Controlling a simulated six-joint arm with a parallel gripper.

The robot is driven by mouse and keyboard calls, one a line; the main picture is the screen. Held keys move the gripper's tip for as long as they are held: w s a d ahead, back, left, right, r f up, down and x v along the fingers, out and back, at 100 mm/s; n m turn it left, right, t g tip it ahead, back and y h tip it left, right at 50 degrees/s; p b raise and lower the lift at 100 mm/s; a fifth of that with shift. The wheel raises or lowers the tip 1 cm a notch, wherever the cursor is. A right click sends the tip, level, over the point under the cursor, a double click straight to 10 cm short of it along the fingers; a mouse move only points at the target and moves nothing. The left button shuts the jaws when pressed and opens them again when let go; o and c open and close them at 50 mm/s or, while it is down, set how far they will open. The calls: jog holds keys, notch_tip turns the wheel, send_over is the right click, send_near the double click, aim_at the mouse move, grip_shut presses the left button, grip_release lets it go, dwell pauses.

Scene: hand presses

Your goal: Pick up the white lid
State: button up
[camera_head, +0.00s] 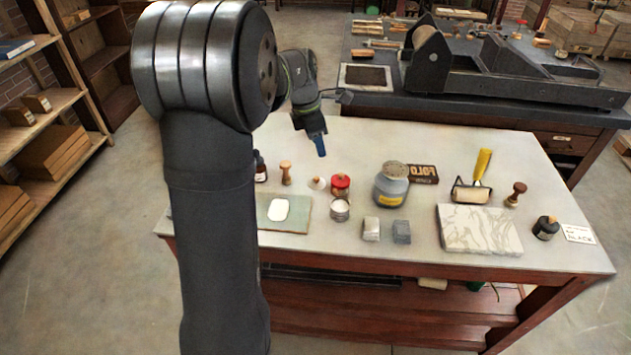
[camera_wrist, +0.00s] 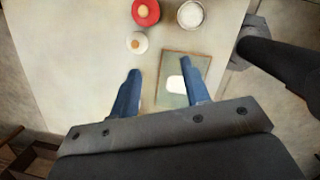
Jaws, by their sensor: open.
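The white lid (camera_head: 318,183) is small and has a light knob on top. It lies on the pale table, left of the red tin (camera_head: 340,184) and behind an open tin with white contents (camera_head: 340,209). In the wrist view the lid (camera_wrist: 137,43) lies on bare table beyond my left fingertip. My gripper (camera_head: 320,149) hangs in the air above the far part of the table, blue fingers pointing down. In the wrist view my gripper (camera_wrist: 164,80) is open, its two blue fingers apart with nothing between them.
A greenish plate (camera_head: 298,218) with a white patch lies in front of the lid. A wooden-handled stamp (camera_head: 286,173) and a dark bottle (camera_head: 260,166) stand to its left. A grey-blue jar (camera_head: 391,184) stands further right. The table's far left is clear.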

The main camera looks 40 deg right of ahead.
jog(key=w+a+f+n+h, duration=0.2)
jog(key=w+a+f+n, duration=0.15)
jog(key=w, duration=0.25)
jog(key=n, duration=0.1)
send_over(316, 178)
jog(key=a, duration=0.3)
jog(key=shift+t, duration=0.4)
jog(key=f, duration=1.1)
jog(key=shift+w+a+f, duration=0.15)
jog(key=shift+w+f, duration=0.1)
jog(key=shift+w, duration=0.1)
jog(key=shift+s+d+r+x, duration=0.1)
jog(key=shift+d+x, duration=0.1)
jog(key=shift+x, duration=0.65)
jog(key=shift+s+d+r+x, duration=0.1)
jog(key=shift+d+x, duration=0.05)
jog(key=shift+x, duration=0.75)
jog(key=shift+s+d+x, duration=0.1)
jog(key=shift+d+x, duration=0.1)
jog(key=shift+x, duration=0.65)
grip_shut()
